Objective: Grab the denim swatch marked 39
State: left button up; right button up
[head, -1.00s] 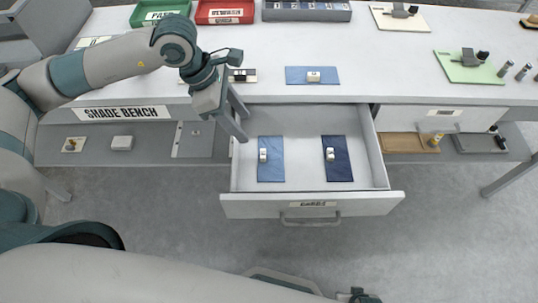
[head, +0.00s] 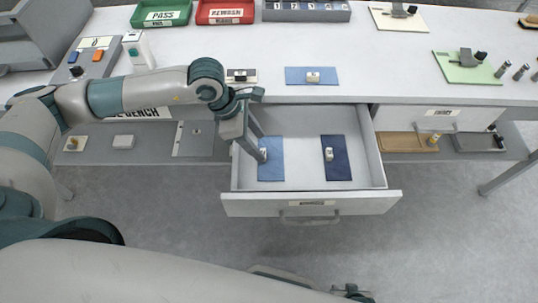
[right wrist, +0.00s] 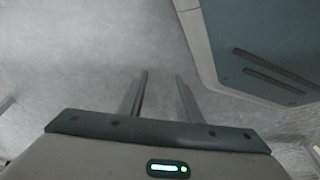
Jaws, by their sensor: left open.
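A mid-blue swatch (head: 297,76) with a tag (head: 313,77) lies on the bench top. The tag numbers are too small to read. My left gripper (head: 261,149) is open, fingers pointing down at the light blue swatch's tag; contact is unclear. My right gripper (right wrist: 160,92) is open and empty over the floor in the right wrist view.
The drawer's front panel (head: 310,205) and side walls surround the two swatches. The bench top (head: 390,85) lies behind it. Green (head: 160,12) and red (head: 225,11) trays stand at the back. A green board (head: 468,76) lies at right.

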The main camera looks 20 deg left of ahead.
aim_at(264, 153)
pick_arm(q)
jog(key=shift+a+p+x, duration=0.2)
jog(key=shift+p+x, duration=0.15)
jog(key=shift+x, duration=0.95)
jog(key=shift+a+p+x, duration=0.15)
jog(key=shift+p+x, duration=0.15)
jog(key=shift+x, duration=0.95)
jog(key=shift+w+f, duration=0.15)
jog(key=shift+w, duration=0.05)
jog(key=c, duration=1.1)
